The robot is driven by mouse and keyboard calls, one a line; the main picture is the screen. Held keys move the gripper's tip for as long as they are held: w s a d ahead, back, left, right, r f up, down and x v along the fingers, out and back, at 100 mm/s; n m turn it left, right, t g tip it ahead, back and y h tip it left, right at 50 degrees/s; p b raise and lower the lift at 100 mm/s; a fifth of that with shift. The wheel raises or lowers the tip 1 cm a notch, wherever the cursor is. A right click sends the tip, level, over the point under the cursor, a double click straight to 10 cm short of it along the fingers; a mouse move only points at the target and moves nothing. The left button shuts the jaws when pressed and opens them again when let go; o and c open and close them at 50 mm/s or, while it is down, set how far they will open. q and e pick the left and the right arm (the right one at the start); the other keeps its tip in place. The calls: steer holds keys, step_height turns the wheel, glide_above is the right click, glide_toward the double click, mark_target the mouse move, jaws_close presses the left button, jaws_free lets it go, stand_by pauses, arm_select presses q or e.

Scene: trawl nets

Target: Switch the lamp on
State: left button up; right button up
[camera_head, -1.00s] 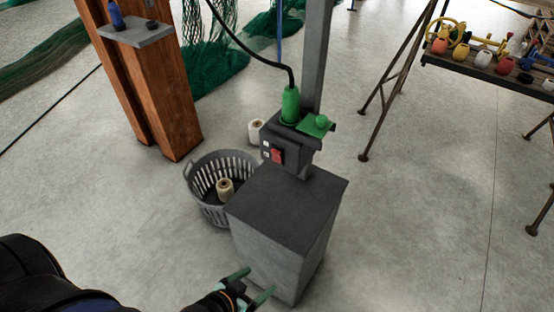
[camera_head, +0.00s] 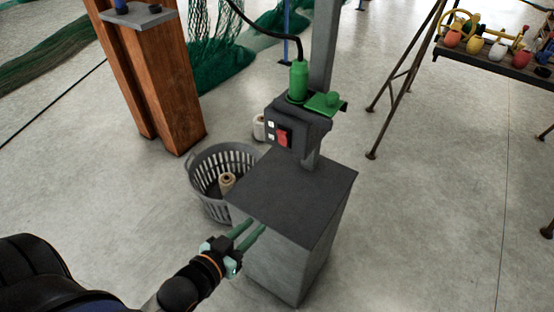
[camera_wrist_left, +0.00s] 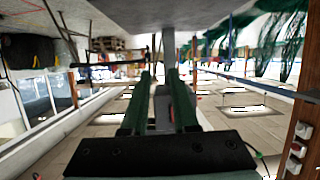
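A dark grey switch box (camera_head: 296,122) sits on a grey post above a grey block-shaped pedestal (camera_head: 308,180). A red rocker switch (camera_head: 282,138) is on its front face, with small white marks beside it. A green plug (camera_head: 298,82) with a black cable stands on top of the box, beside a green lidded socket. I cannot make out a lamp. My left gripper (camera_head: 251,230) is in front of the pedestal, below and left of the switch and apart from it. Its two green fingers are parted and hold nothing visible; they also show in the left wrist view (camera_wrist_left: 159,75). My right gripper is out of view.
A grey basket (camera_head: 222,154) holding a spool stands left of the pedestal. A wooden post (camera_head: 165,80) is behind it. A rack with colored floats (camera_head: 500,50) stands at the right. Bare floor lies between the rack and pedestal.

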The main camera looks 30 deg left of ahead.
mark_target(284, 135)
arm_select(q)
steer(key=r+t+b, duration=0.1)
steer(key=w+a+r+t+b, duration=0.1)
steer(key=r+b, duration=0.1)
steer(key=shift+w+a+r+t+b, duration=0.25)
steer(key=shift+a+t+b, duration=0.1)
steer(key=shift+t, duration=0.05)
steer(key=shift+c, duration=1.4)
steer(key=r+t+b, duration=0.1)
steer(key=r, duration=0.1)
steer(key=r+t+b, duration=0.1)
steer(key=r, duration=0.1)
steer(key=r+t+h+b, duration=0.1)
steer(key=r+b, duration=0.1)
steer(key=shift+s+a+r+m, duration=0.2)
steer(key=shift+s+a+m, duration=0.05)
steer(key=shift+a+m, duration=0.05)
jaws_close()
steer(key=shift+r, duration=0.45)
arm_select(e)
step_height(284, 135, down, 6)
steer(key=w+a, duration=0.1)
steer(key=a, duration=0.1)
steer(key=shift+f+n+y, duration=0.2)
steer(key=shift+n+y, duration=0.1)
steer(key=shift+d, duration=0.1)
